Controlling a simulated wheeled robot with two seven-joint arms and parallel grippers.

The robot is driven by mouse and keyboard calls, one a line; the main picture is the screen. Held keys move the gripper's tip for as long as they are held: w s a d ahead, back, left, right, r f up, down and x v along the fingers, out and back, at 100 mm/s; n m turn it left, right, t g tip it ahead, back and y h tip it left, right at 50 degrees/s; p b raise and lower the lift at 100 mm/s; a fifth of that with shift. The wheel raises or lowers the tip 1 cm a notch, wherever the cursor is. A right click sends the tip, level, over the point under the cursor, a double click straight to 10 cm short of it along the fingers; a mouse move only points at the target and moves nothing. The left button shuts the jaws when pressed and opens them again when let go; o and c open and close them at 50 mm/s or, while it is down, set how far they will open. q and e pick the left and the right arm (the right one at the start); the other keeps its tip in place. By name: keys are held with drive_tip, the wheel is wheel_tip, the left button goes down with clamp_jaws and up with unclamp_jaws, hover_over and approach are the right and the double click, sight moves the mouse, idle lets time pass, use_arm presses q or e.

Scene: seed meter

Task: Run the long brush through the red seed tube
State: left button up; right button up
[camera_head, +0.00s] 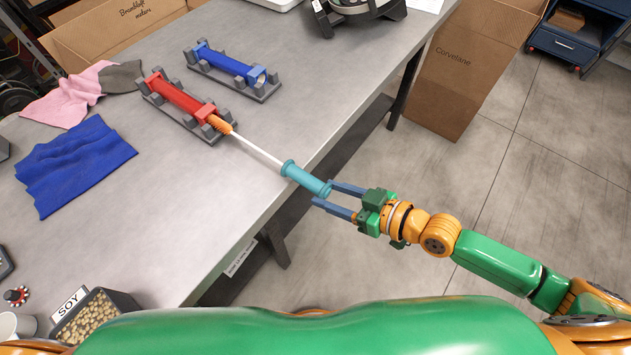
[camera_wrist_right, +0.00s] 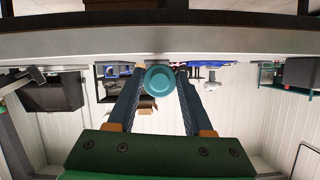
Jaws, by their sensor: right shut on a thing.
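The red seed tube (camera_head: 180,98) lies in a grey cradle (camera_head: 158,103) on the table. The long brush has a teal handle (camera_head: 303,178), a white rod (camera_head: 256,150) and orange bristles (camera_head: 220,124). The bristles are at the tube's near open end; I cannot tell whether their tip is inside. My right gripper (camera_head: 335,198) is shut on the teal handle, just off the table's edge, with the brush roughly in line with the tube. In the right wrist view the handle's round end (camera_wrist_right: 159,80) sits between the fingers. My left gripper is not in view.
A blue tube (camera_head: 228,62) lies in another grey cradle behind and to the right. A blue cloth (camera_head: 75,163) and a pink cloth (camera_head: 68,98) lie at left. A box of soy seeds (camera_head: 92,318) stands at the near left. The table between is clear.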

drive_tip(key=s+d+b, duration=0.2)
drive_tip(key=s+d, duration=0.4)
drive_tip(key=d, duration=0.2)
drive_tip(key=shift+s+d, duration=0.25)
drive_tip(key=shift+s, duration=0.15)
wheel_tip(320, 180, up, 7)
drive_tip(key=s+d+p, duration=0.2)
drive_tip(key=p, duration=0.6)
drive_tip(key=shift+d, duration=0.15)
drive_tip(key=shift+w, duration=0.1)
